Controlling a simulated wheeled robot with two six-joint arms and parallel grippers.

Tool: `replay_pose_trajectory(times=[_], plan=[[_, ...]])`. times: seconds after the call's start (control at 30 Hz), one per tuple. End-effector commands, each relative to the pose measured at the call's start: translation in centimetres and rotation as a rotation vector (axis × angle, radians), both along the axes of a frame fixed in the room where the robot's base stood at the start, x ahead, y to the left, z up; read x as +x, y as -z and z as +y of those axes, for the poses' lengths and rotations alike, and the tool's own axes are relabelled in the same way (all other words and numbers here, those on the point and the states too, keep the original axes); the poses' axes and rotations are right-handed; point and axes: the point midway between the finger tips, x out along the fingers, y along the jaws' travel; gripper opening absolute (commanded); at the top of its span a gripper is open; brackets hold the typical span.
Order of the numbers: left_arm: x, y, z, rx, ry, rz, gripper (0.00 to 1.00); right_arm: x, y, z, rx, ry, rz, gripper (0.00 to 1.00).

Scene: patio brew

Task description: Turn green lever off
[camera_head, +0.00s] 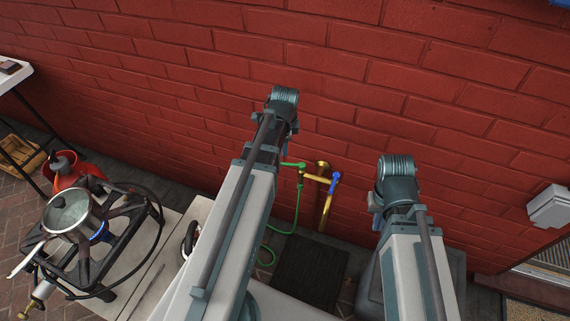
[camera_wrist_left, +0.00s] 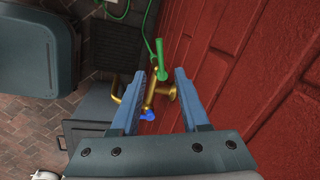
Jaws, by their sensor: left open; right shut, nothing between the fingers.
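The green lever (camera_head: 293,165) is on a brass tap by the red brick wall, partly behind my left arm in the head view. In the left wrist view the green lever (camera_wrist_left: 160,58) appears just beyond and between the open fingertips of my left gripper (camera_wrist_left: 160,74). I see no contact with it. A brass pipe (camera_head: 322,205) carries the green lever's tap and a blue lever (camera_head: 335,181). The blue lever (camera_wrist_left: 149,115) also shows between the fingers in the left wrist view. My right gripper (camera_head: 377,220) is shut and empty, right of the pipe, mostly hidden by its own wrist.
A green hose (camera_head: 297,208) hangs from the tap. A dark grate (camera_head: 310,268) lies on the ground below. At left are a gas burner with a metal pot (camera_head: 72,215) and a red container (camera_head: 75,172). The red wall (camera_head: 350,70) closes off the far side.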

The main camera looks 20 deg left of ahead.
Motion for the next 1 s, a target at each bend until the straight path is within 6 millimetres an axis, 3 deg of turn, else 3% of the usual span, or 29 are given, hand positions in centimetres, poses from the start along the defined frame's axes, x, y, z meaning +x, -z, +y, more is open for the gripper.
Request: replay_pose_trajectory(times=[0.03, 0.7, 1.0], plan=[[0.2, 1.2, 0.1, 0.0, 0.0, 0.0, 0.45, 0.0, 1.2, 0.0, 0.0, 0.0, 0.0, 0.0], [1.8, 10.5, 0.8, 0.0, -0.001, 0.0, 0.45, 0.0, 10.5, 0.0, 0.0, 0.0, 0.0, 0.0], [2.2, 12.0, 1.0, 0.0, 0.0, 0.0, 0.45, 0.0, 12.0, 0.0, 0.0, 0.0, 0.0, 0.0]])
